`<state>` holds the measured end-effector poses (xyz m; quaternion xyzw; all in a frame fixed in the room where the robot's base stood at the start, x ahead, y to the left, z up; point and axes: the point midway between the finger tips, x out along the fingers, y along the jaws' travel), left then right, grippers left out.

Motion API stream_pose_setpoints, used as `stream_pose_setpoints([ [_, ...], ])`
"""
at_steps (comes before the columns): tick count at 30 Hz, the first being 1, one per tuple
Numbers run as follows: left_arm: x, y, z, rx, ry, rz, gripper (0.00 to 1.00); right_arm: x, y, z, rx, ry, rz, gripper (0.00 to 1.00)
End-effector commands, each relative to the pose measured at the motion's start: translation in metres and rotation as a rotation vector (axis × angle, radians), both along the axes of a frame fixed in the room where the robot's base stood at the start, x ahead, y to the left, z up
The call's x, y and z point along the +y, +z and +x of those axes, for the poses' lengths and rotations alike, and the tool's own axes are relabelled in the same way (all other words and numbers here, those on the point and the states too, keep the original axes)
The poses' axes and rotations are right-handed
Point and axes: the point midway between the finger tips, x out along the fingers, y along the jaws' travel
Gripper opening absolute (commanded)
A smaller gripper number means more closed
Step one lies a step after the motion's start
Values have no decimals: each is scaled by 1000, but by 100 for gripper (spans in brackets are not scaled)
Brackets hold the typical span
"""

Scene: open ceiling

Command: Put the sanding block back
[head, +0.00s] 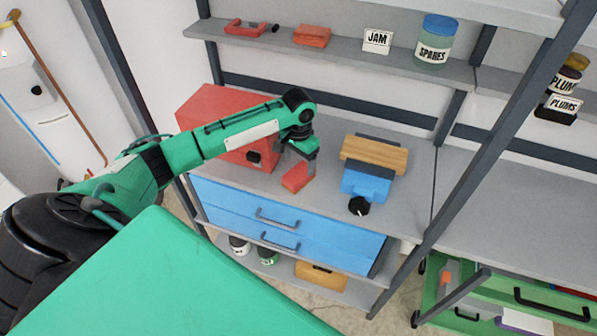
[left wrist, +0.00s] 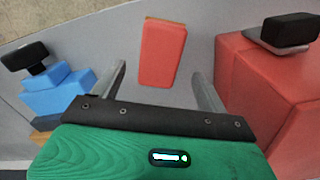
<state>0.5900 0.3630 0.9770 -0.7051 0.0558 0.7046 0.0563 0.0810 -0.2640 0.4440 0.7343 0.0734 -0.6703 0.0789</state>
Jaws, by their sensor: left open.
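An orange-red block (head: 296,177), which looks like the sanding block, lies on the grey worktop between the red box and the blue vise. In the left wrist view the block (left wrist: 162,52) lies ahead of the fingertips, roughly centred between them, with a thin brown edge at its far end. My left gripper (head: 299,158) is open and empty, pointing down just above the block. It also shows in the left wrist view (left wrist: 160,82), fingers apart. A similar orange-red block (head: 312,36) lies on the upper shelf. My right gripper is not in view.
A red box (head: 215,112) stands left of the block, and a blue vise (head: 367,185) with a wooden piece (head: 374,154) stands right. The upper shelf (head: 345,56) holds a red clamp (head: 245,28), a JAM label (head: 377,41) and a SPARES jar (head: 434,40). Blue drawers (head: 285,225) are below.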

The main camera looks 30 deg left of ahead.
Motion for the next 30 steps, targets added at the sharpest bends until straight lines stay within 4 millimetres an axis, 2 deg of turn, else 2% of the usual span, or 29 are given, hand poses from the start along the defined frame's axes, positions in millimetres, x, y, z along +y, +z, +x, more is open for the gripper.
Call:
stream_pose_setpoints([
  [6,0,42,1,-2,0,1,76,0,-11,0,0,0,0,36],
  [11,0,59,0,-1,0,0,76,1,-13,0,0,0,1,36],
  [30,-1,62,-1,1,-1,-1,76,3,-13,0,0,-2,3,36],
])
